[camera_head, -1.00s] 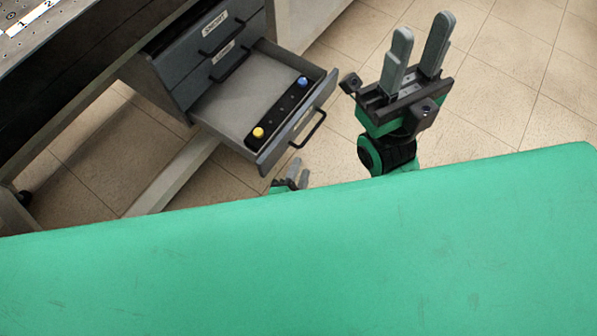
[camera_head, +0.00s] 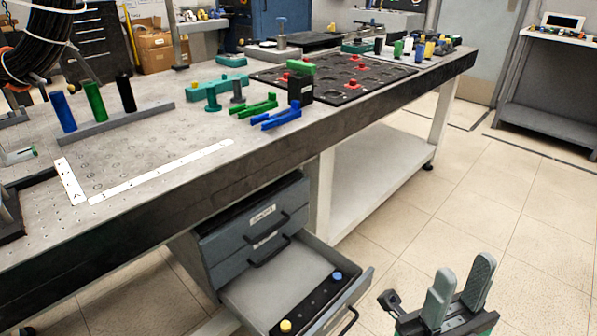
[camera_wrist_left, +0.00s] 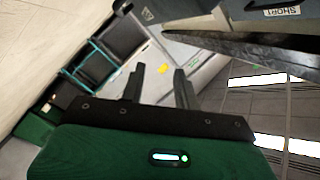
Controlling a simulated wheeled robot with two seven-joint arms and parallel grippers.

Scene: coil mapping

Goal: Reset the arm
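My right gripper (camera_head: 461,268) shows at the bottom right of the head view, fingers pointing up, spread apart and empty, right of the open drawer. My left gripper is out of the head view. In the left wrist view, my left gripper (camera_wrist_left: 159,72) has its two fingers apart with nothing visible between them, and the drawer front labelled SHORT (camera_wrist_left: 282,11) is at the upper right. The open bottom drawer (camera_head: 262,283) holds a black bar (camera_head: 311,303) with a yellow knob (camera_head: 286,326) and a blue knob (camera_head: 337,276).
A long workbench (camera_head: 150,150) crosses the view above the drawer unit. It carries blue, green and black cylinders on a grey bar (camera_head: 115,127), white rulers (camera_head: 160,172), and a dark board (camera_head: 335,80) with red parts. The tiled floor (camera_head: 450,180) at the right is clear.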

